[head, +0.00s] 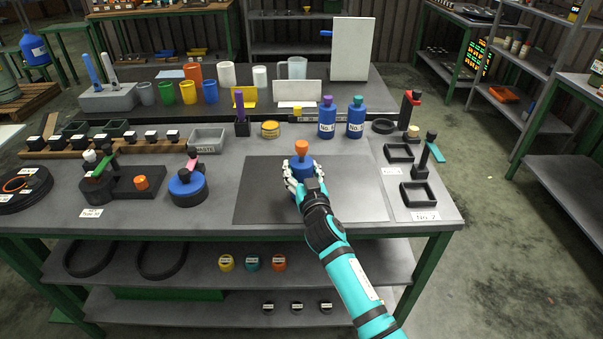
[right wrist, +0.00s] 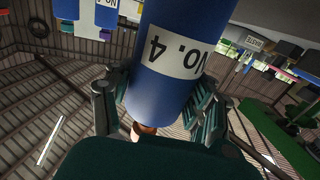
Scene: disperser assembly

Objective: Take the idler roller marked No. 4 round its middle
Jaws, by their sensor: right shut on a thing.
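The blue idler roller (head: 302,164) with an orange end stands over the dark mat (head: 262,200) in the head view. In the right wrist view the roller (right wrist: 165,100) fills the middle, and its white label reads No. 4. My right gripper (head: 303,178) is shut on the roller, with fingers on both sides of its blue body. In the right wrist view the fingers flank the roller near one end, beside the label. The roller's underside is hidden in the head view, so I cannot tell whether it touches the mat. My left gripper is not in view.
Two more labelled blue rollers, one purple-topped (head: 327,119) and one teal-topped (head: 356,118), stand behind the mat. A grey waste tray (head: 207,139) is at the back left. Black square frames (head: 418,194) lie at the right. The mat around my gripper is clear.

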